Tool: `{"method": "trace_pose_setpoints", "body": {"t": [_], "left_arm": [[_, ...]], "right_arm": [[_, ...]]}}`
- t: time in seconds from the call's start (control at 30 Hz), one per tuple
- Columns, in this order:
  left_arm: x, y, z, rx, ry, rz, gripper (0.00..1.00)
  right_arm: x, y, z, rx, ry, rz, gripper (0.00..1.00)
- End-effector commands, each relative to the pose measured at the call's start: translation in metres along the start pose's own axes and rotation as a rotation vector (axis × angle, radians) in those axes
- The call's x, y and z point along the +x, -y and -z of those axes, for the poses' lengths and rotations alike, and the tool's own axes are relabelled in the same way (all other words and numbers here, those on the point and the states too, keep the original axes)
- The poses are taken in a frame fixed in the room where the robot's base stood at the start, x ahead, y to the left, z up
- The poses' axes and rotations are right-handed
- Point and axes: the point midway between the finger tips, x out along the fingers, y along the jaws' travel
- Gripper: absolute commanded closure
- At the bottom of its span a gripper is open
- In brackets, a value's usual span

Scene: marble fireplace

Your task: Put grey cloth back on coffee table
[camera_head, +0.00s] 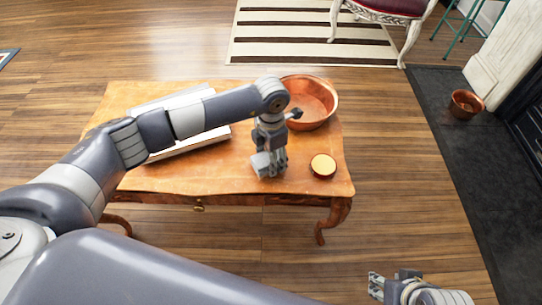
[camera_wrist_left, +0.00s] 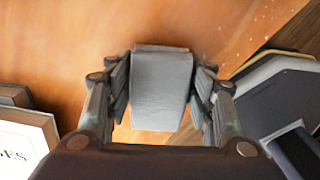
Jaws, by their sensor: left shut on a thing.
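My left gripper (camera_head: 268,163) points down over the front middle of the wooden coffee table (camera_head: 190,180). It is shut on the grey cloth (camera_wrist_left: 160,88), a small folded block between both fingers in the left wrist view. In the head view the cloth (camera_head: 261,164) shows low at the fingertips, at or just above the tabletop; I cannot tell whether it touches. My right gripper (camera_head: 376,286) is at the bottom right, away from the table, with its fingers apart and nothing seen between them.
A large white book (camera_head: 188,145) lies left of the left gripper, partly behind my arm. A copper bowl (camera_head: 310,103) stands at the table's back right. Bare tabletop lies at front left.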

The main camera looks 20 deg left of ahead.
Motion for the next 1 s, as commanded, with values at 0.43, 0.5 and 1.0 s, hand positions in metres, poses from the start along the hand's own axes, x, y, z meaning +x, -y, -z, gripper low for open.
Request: {"method": "trace_pose_setpoints", "body": {"t": [0.43,0.5,1.0], "left_arm": [[0.001,0.000,0.000,0.000,0.000,0.000,0.27],[0.001,0.000,0.000,0.000,0.000,0.000,0.27],[-0.029,-0.001,-0.001,0.002,0.004,-0.002,0.27]], "right_arm": [[0.001,0.000,0.000,0.000,-0.001,0.000,0.60],[0.001,0.000,0.000,0.000,-0.001,0.000,0.60],[0.001,0.000,0.001,0.001,-0.001,0.001,0.60]]}}
